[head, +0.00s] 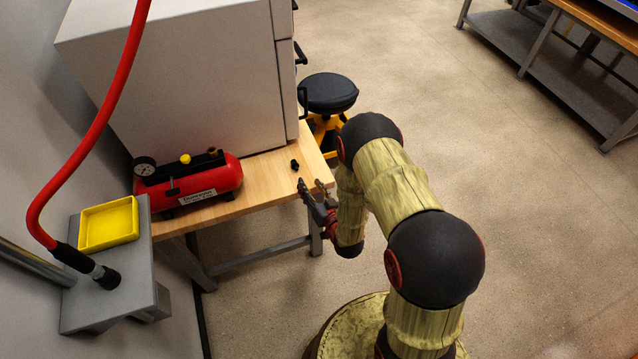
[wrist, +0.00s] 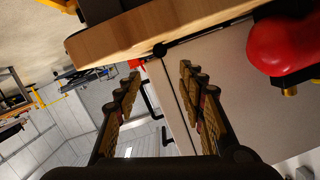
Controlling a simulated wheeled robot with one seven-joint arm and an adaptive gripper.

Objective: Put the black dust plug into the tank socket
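The small black dust plug (head: 295,164) lies on the wooden table top (head: 270,178), near its right end. It also shows in the wrist view (wrist: 160,49), just beyond and between my fingertips. The red tank (head: 216,180) stands on the table to the left of the plug, with a gauge and a yellow knob on top. Its socket cannot be made out clearly. In the wrist view part of the red tank (wrist: 285,42) shows at upper right. My gripper (head: 312,186) is open and empty at the table's right edge, apart from the plug; its open fingers show in the wrist view (wrist: 160,73).
A large grey cabinet (head: 185,75) stands behind the tank and plug. A red hose (head: 100,125) hangs to a grey stand (head: 90,305) with a yellow tray (head: 109,224) at left. A black stool (head: 328,92) stands beyond the table.

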